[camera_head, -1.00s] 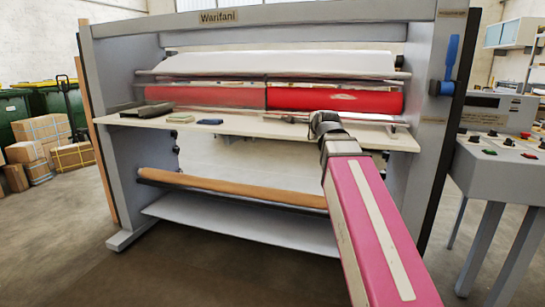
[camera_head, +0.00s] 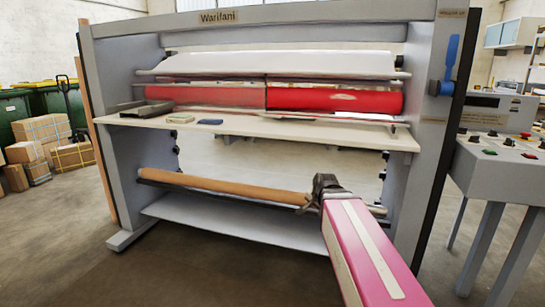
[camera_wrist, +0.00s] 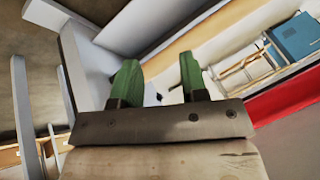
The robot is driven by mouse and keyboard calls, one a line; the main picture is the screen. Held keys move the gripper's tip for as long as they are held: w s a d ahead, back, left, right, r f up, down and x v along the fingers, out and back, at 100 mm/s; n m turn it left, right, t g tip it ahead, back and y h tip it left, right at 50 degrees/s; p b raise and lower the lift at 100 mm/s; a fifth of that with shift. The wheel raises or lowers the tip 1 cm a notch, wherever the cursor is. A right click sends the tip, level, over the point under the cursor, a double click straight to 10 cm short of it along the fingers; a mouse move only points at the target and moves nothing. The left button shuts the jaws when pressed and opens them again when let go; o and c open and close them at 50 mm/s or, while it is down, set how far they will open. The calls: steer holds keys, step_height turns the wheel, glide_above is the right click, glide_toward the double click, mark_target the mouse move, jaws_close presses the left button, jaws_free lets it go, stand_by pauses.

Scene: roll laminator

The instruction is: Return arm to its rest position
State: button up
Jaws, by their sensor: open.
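My pink arm (camera_head: 370,250) reaches in from the lower right in the head view. Its dark wrist end (camera_head: 326,186) is below the laminator's shelf, in front of the right end of the brown roll (camera_head: 225,187). My gripper (camera_wrist: 158,68) shows in the wrist view with two green fingers spread apart and nothing between them. The fingertips cannot be made out in the head view. The grey laminator (camera_head: 101,160) stands in front of me with its red rollers (camera_head: 335,100) above the shelf.
The pale shelf (camera_head: 260,129) carries a grey tray (camera_head: 146,110), a beige block (camera_head: 181,118) and a blue block (camera_head: 211,122). A control console (camera_head: 500,165) stands at right. Cardboard boxes (camera_head: 28,152) and green bins (camera_head: 45,108) are at left. The floor in front looks clear.

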steer(key=s+d+f+n+g, duration=0.1)
steer(key=s+f+n+g, duration=0.2)
steer(key=s+f, duration=0.3)
steer(key=s+f+n+g, duration=0.3)
steer(key=s+f+n, duration=0.2)
steer(key=f, duration=0.7)
steer(key=shift+s+d+f+h, duration=0.3)
steer(key=shift+s+d+f, duration=0.1)
steer(key=shift+s, duration=0.85)
